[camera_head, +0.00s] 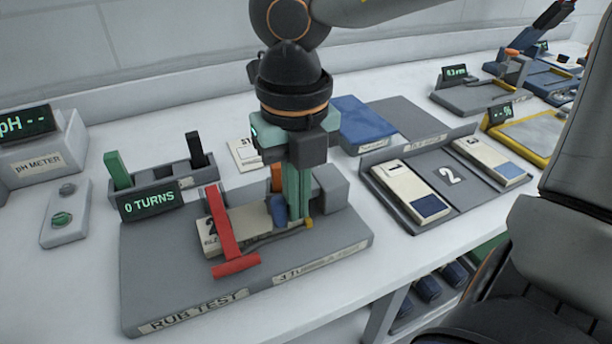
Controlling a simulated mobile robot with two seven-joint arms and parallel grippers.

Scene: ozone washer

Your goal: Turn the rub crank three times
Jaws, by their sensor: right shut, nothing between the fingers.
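The grey rub test station (190,295) stands on the near part of the bench. Its display (150,201) reads 0 TURNS. A red T-shaped bar (229,240) leans across it. A thin dark crank arm (275,238) runs right from near the bar to a small yellow knob (309,222). My right gripper (295,214) points down over the station, its green fingers shut and empty. The fingertips are close beside the yellow knob; I cannot tell whether they touch it. The fingers hide part of the station, including an orange part and a blue part. My left gripper is not in view.
A holder with a green and a black stick (117,171) stands behind the display, and a pH meter (45,150) at far left. A tray with numbered cards (452,200) lies right. A blue pad (362,124) lies behind. The bench's front edge is close.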

